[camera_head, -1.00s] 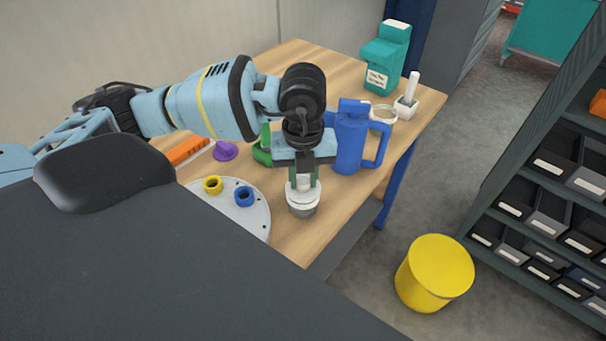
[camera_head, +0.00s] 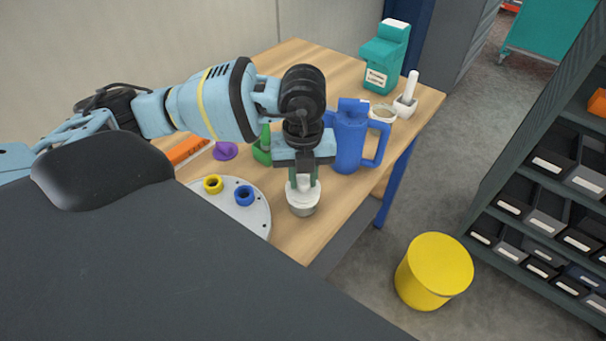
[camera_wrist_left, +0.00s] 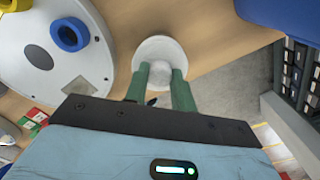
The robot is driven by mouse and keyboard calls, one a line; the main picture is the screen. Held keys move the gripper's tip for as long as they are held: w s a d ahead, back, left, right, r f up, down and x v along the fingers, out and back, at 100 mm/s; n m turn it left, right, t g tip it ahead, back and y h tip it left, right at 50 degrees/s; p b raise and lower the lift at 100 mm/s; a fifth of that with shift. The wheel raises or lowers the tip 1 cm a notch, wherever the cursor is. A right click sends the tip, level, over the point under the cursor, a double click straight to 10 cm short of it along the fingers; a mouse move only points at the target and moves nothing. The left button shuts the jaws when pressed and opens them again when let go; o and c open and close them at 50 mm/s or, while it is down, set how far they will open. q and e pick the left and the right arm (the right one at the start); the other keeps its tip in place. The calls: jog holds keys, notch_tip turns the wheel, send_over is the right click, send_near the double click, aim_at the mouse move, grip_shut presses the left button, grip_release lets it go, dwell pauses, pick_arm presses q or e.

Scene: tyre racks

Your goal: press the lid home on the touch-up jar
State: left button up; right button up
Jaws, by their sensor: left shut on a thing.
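The white lid (camera_head: 292,194) with a raised knob sits on top of the small grey touch-up jar (camera_head: 302,211), near the front edge of the wooden table. My left gripper (camera_head: 304,183) points down from above, its green fingers shut on the lid's knob. In the left wrist view the fingers (camera_wrist_left: 161,75) close around the knob, and the round white lid (camera_wrist_left: 158,43) hides the jar beneath. I cannot tell whether the lid is fully seated. My right gripper is not in view.
A blue jug (camera_head: 349,140) stands close behind and right of the jar. A grey round plate (camera_head: 225,205) with yellow and blue rings lies to the left. A green object (camera_head: 262,150) is behind the gripper. A yellow bin (camera_head: 434,272) stands on the floor.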

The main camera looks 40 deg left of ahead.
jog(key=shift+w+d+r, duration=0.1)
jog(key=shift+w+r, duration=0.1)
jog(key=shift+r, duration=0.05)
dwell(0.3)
pick_arm(q)
jog(key=o, duration=1.5)
jog(key=shift+r, duration=0.1)
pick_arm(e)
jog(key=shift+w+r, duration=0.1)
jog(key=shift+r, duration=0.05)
pick_arm(q)
jog(key=shift+r+p, duration=1.45)
jog(key=shift+r, duration=1.95)
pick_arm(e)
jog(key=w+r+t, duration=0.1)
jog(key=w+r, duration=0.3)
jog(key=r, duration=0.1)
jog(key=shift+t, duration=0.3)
